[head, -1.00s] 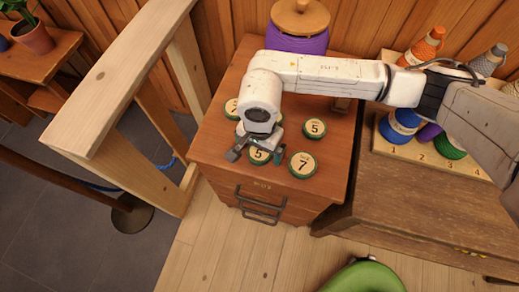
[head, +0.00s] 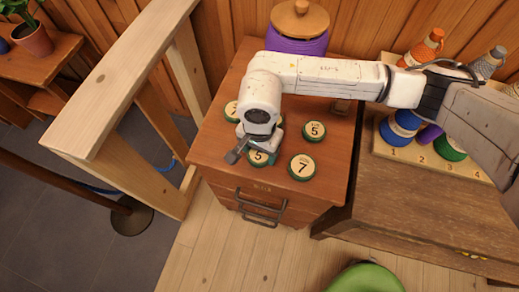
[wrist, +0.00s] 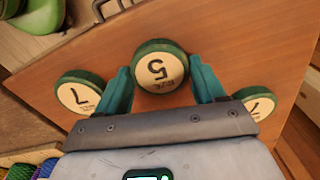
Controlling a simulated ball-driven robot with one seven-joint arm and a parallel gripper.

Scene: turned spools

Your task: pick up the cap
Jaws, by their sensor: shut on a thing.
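The cap is a round disc with a green rim and a cream top marked 5 (wrist: 160,70). In the wrist view it sits between the two teal fingers of my gripper (wrist: 159,82), which are shut on its sides. In the head view this cap (head: 258,159) shows at the front of the wooden cabinet top, partly hidden by my gripper (head: 256,155). I cannot tell whether it is lifted off the surface.
Other caps lie on the cabinet top (head: 215,150): a 7 (head: 302,167), a 5 (head: 315,131) and a 7 (head: 232,111). A purple jar (head: 297,44) stands behind. Spools on a numbered rack (head: 440,150) are at the right. A wooden rail (head: 120,75) is at the left.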

